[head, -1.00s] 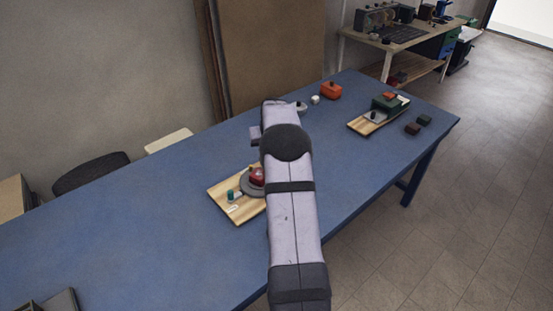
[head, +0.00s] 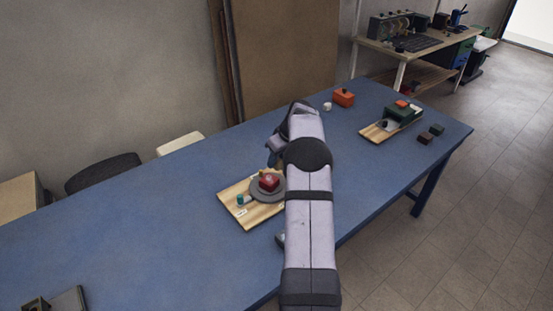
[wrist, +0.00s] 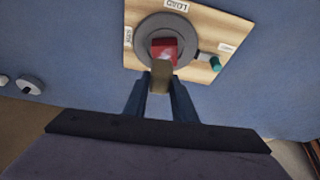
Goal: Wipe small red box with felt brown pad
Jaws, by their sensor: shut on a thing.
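The small red box (head: 269,181) sits on a round grey disc (head: 258,196) on a light wooden board (head: 235,210). In the wrist view the red box (wrist: 160,45) shows a whitish patch on its near part. My gripper (wrist: 160,88) is shut on the brown pad (wrist: 160,74), which sticks out past the fingertips. The pad overlaps the near edge of the box in this view; I cannot tell whether they touch. In the head view my arm hides most of the gripper and the right part of the board.
A teal-ended piece (wrist: 214,63) lies on the board beside the disc. Farther along the blue table (head: 150,210) are an orange box (head: 343,98), a second board (head: 375,133) with a green box, and two small dark blocks (head: 425,138). The table's left part is mostly clear.

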